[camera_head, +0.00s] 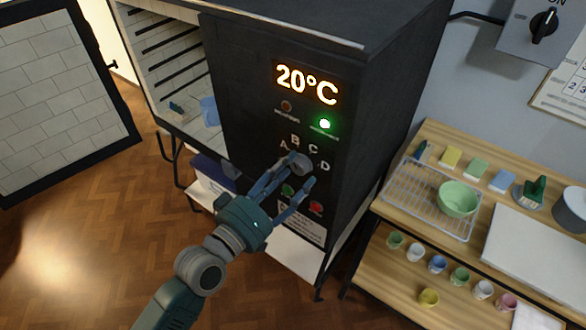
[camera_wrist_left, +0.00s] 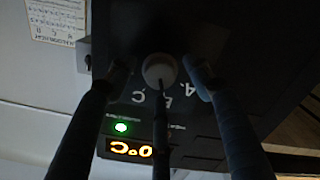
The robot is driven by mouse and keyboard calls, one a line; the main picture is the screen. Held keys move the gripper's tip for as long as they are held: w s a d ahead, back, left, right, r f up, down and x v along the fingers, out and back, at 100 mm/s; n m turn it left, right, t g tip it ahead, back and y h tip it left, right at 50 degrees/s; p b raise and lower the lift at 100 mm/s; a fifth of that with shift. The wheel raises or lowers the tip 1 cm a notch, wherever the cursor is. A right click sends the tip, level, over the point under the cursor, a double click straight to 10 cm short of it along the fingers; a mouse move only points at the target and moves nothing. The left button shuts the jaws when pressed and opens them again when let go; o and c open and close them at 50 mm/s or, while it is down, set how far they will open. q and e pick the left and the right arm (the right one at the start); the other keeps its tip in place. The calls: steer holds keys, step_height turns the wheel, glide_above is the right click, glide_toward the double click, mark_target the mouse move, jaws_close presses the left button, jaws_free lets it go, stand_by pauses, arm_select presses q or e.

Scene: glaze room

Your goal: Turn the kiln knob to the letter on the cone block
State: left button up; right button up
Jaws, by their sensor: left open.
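The kiln's round knob (camera_head: 304,165) is on its dark front panel, with letters A, B, C and D around its upper side. My left gripper (camera_head: 296,174) is open at the knob, its fingers spread around it. In the left wrist view the panel is upside down, and the pale knob (camera_wrist_left: 160,67) sits between the fingertips (camera_wrist_left: 160,78); contact cannot be told. The knob's pointer is not clear. A small block-like piece (camera_head: 178,108) lies in the kiln chamber beside a blue cup (camera_head: 209,111); it may be the cone block, but no letter is readable on it.
The kiln door (camera_head: 62,95) stands open at left. The display (camera_head: 307,85) reads 20°C and a green lamp (camera_head: 324,124) is lit. Green (camera_head: 288,190) and red (camera_head: 316,207) buttons are below the knob. A wooden shelf (camera_head: 440,135) with a green bowl (camera_head: 457,198) stands right.

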arm_select(q)
steer(key=shift+w+d, duration=0.2)
steer(key=c, duration=1.2)
steer(key=shift+o, duration=0.2)
arm_select(e)
steer(key=shift+a, duration=0.35)
steer(key=shift+r, duration=0.1)
